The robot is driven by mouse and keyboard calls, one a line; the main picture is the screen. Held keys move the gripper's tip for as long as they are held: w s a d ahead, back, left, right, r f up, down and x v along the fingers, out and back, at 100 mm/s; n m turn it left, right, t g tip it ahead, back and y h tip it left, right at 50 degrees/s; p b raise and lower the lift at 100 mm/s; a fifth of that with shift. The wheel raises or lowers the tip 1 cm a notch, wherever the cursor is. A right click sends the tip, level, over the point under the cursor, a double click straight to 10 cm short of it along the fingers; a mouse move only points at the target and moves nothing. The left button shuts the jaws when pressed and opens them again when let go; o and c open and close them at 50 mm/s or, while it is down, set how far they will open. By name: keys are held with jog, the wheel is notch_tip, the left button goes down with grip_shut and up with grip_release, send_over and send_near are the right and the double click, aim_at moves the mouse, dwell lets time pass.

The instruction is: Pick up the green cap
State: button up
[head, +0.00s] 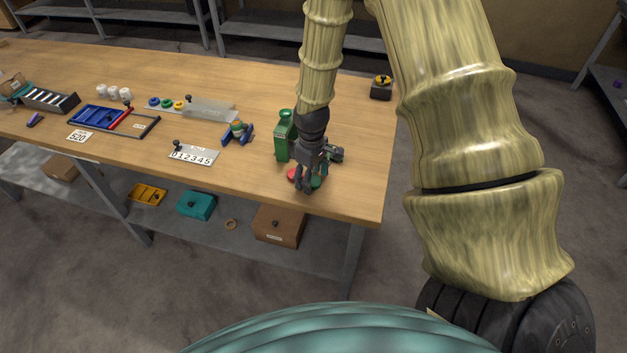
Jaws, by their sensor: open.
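A green cap (317,182) lies on the wooden table near its front edge, partly hidden by my gripper. My gripper (308,184) points down over the table with its fingers apart, low beside and partly in front of the cap. I cannot tell whether a finger touches it. A red cap (292,174) lies just to the left of the fingers.
A green container (284,136) stands close behind and left of my gripper. A small dark item (336,153) is close on the right. A number plate (194,154) and a blue-and-green device (237,133) lie further left. The table's right front corner (365,205) is clear.

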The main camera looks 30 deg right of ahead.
jog(key=shift+w+f, duration=0.1)
jog(key=shift+f, duration=0.05)
jog(key=c, duration=0.8)
jog(key=shift+o, duration=0.2)
